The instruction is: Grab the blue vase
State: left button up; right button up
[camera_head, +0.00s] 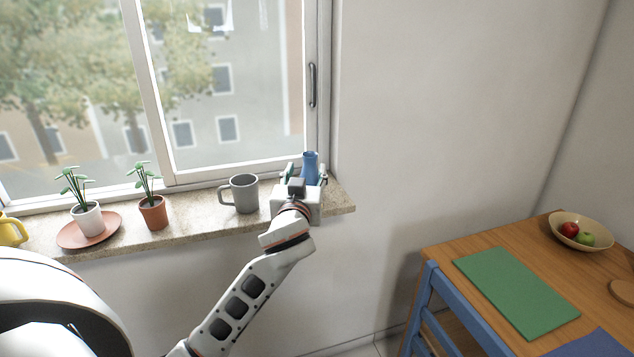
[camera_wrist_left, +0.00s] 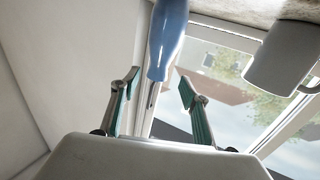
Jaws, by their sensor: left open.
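The blue vase (camera_head: 310,167) stands at the right end of the stone windowsill, close to the window frame. It also shows in the left wrist view (camera_wrist_left: 167,38), where the picture is upside down and the vase's narrow neck lies between and beyond the fingertips. My left gripper (camera_head: 305,177) is at the sill just in front of the vase and hides its lower part in the head view. In the left wrist view its two fingers (camera_wrist_left: 159,88) are apart, one on each side of the vase, with visible gaps. My right gripper is not in view.
A grey mug (camera_head: 244,194) stands on the sill left of my gripper. Further left are two potted plants (camera_head: 154,213), one on a terracotta saucer (camera_head: 68,238), and a yellow mug (camera_head: 10,230). A wooden table (camera_head: 459,250) with a fruit bowl (camera_head: 566,240) stands at the right.

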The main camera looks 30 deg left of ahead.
aim_at(309, 162)
pick_arm(q)
jog(key=x, duration=0.7)
jog(key=shift+d+p, duration=0.15)
jog(key=shift+p, duration=0.2)
jog(key=shift+c, duration=0.3)
jog(key=shift+r, duration=0.1)
grip_shut()
